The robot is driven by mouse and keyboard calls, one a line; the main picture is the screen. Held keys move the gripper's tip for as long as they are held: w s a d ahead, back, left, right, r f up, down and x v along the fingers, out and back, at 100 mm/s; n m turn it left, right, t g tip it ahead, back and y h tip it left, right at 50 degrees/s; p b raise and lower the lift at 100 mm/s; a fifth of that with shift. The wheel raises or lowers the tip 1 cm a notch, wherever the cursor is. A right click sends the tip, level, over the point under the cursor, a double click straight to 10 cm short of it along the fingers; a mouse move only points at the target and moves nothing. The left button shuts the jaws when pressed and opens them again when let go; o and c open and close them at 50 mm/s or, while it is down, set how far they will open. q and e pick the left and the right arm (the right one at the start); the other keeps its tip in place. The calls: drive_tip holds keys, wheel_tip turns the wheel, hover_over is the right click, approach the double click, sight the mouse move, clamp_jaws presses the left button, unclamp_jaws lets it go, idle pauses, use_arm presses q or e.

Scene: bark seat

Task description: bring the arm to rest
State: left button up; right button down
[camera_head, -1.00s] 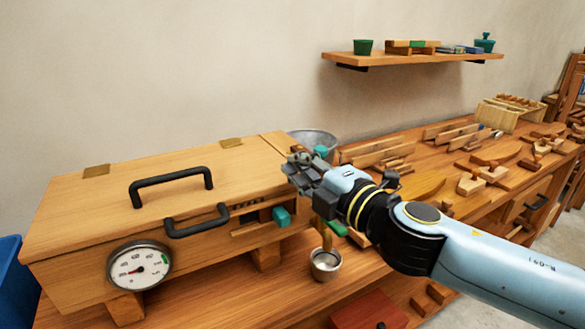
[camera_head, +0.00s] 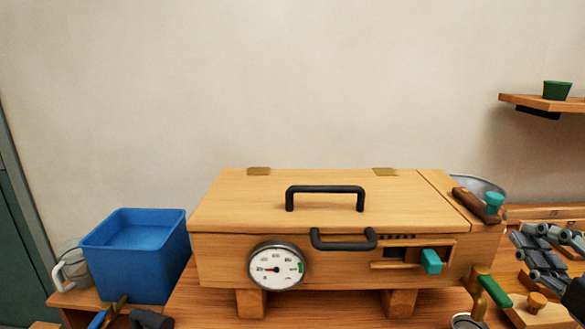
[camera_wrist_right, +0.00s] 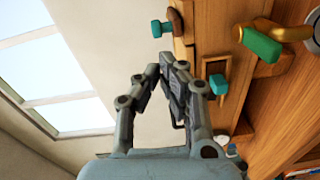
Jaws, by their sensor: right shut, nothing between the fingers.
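My right gripper (camera_head: 530,250) shows at the right edge of the head view, with its arm mostly out of frame. It is grey, many-jointed, and points left toward the wooden box (camera_head: 215,262). It is to the right of the box's right end. In the right wrist view its fingers (camera_wrist_right: 168,72) are drawn together with nothing held between them. The box and its teal knob (camera_wrist_right: 218,84) are behind the fingers in that view. My left gripper is not in view.
The box has black handles (camera_head: 325,188), a dial gauge (camera_head: 277,267) and a teal knob (camera_head: 431,261). A brown-handled piece with a teal knob (camera_head: 494,203) sits at its top right. A blue bin (camera_head: 138,262) stands left. A shelf (camera_head: 540,103) is upper right.

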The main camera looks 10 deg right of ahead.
drive_tip(key=s+d+f+m+g+h, duration=0.3)
drive_tip(key=f+m+g+h, duration=0.15)
drive_tip(key=m, duration=0.35)
drive_tip(key=s+a+f+m+g+y, duration=0.3)
drive_tip(key=s+a+f+g+y, duration=0.1)
drive_tip(key=a+f, duration=0.15)
drive_tip(key=s+a+f+m+g+y, duration=0.2)
drive_tip(key=s+a+f+g+y, duration=0.25)
drive_tip(key=a, duration=0.25)
wheel_tip(320, 180, down, 32)
drive_tip(key=s+d+f+g+b, duration=0.1)
drive_tip(key=s+d+g+b, duration=0.1)
drive_tip(key=b, duration=0.4)
drive_tip(key=s+d+f+g+b, duration=0.1)
drive_tip(key=s+f+b, duration=0.3)
drive_tip(key=s+f, duration=1.4)
wheel_tip(320, 180, down, 2)
drive_tip(key=shift+f+h, duration=0.25)
drive_tip(key=shift+h, duration=0.05)
drive_tip(key=shift+s+b, duration=0.1)
drive_tip(key=shift+b, duration=0.2)
